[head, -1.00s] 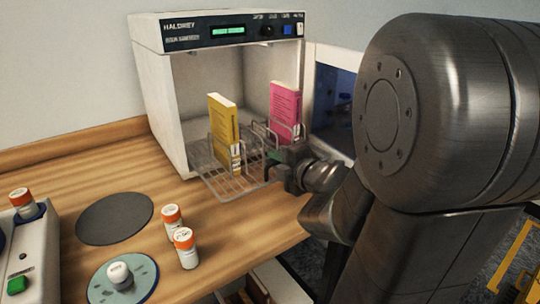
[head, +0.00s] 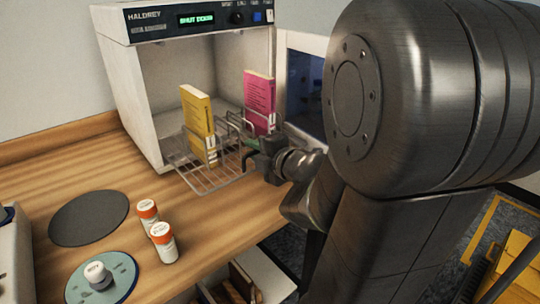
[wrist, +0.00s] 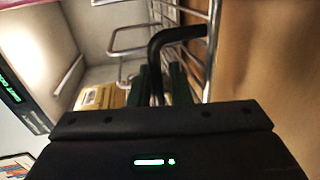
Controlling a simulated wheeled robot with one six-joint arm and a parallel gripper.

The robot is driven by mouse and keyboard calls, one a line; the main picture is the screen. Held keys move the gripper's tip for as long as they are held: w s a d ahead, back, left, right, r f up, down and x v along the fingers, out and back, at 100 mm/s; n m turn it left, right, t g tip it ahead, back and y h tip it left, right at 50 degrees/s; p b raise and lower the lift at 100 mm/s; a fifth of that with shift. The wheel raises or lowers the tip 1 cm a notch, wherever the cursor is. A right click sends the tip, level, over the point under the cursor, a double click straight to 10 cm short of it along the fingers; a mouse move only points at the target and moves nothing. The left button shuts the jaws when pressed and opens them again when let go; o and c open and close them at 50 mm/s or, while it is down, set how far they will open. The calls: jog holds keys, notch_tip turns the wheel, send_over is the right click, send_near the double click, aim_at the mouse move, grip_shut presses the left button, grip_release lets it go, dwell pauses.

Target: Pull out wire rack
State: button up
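The wire rack (head: 208,183) sticks out of the front of the open white cabinet (head: 129,97), above the wooden counter. A yellow book (head: 197,121) and a pink book (head: 258,98) stand upright in it. My gripper (head: 250,149) is at the rack's front right. In the wrist view, the green-padded fingers of my gripper (wrist: 166,84) look shut on a dark curved bar (wrist: 176,34) at the rack; the contact is partly hidden by the gripper body. The rack's wires (wrist: 130,50) and a yellow book (wrist: 100,97) also show in the wrist view.
The cabinet door (head: 303,85) is open at the right, partly behind my arm. An open drawer (head: 262,271) is below.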

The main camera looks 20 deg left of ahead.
jog(key=p+v, duration=0.3)
jog(key=v, duration=1)
jog(key=shift+p, duration=0.3)
jog(key=shift+s+d, duration=0.1)
jog(key=shift+b+x, duration=0.95)
jog(key=shift+x, duration=1.95)
jog(key=shift+b+x, duration=0.8)
jog(key=shift+x, duration=2.4)
jog(key=shift+d, duration=0.1)
